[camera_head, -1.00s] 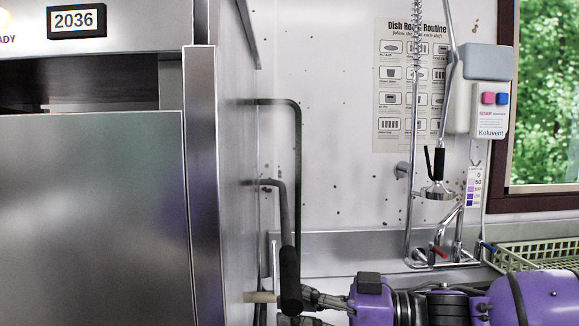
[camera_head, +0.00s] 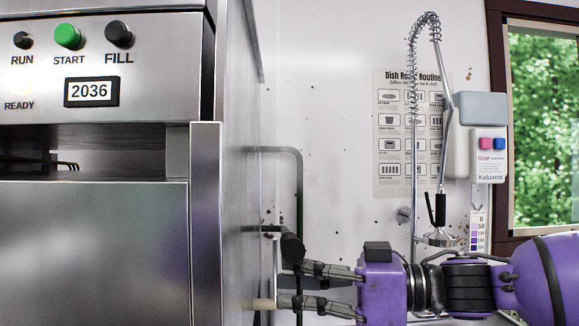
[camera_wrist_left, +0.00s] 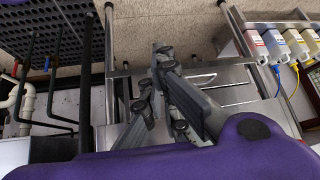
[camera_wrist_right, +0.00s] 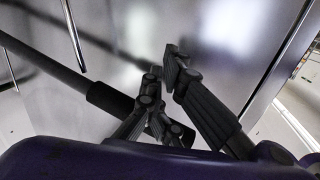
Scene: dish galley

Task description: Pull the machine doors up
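The steel machine's front door (camera_head: 95,250) fills the lower left of the head view, with a dark gap above its top edge. A lever with a black grip (camera_head: 292,248) sticks out beside the machine's right side. My right gripper (camera_head: 290,286) is at this grip, its fingers spread. The grip lies against or just above the upper finger; nothing shows between the fingers. In the right wrist view the black bar (camera_wrist_right: 108,97) passes behind one finger. My left gripper (camera_wrist_left: 162,58) shows only in its wrist view, in front of steel panels with a small handle (camera_wrist_left: 203,79); its opening is unclear.
The control panel has RUN, START and FILL knobs and a display (camera_head: 91,91). A bent pipe (camera_head: 296,165) stands on the wall behind the lever. A spray hose (camera_head: 414,140) and soap dispenser (camera_head: 488,150) are to the right. Colored bottles (camera_wrist_left: 275,45) show in the left wrist view.

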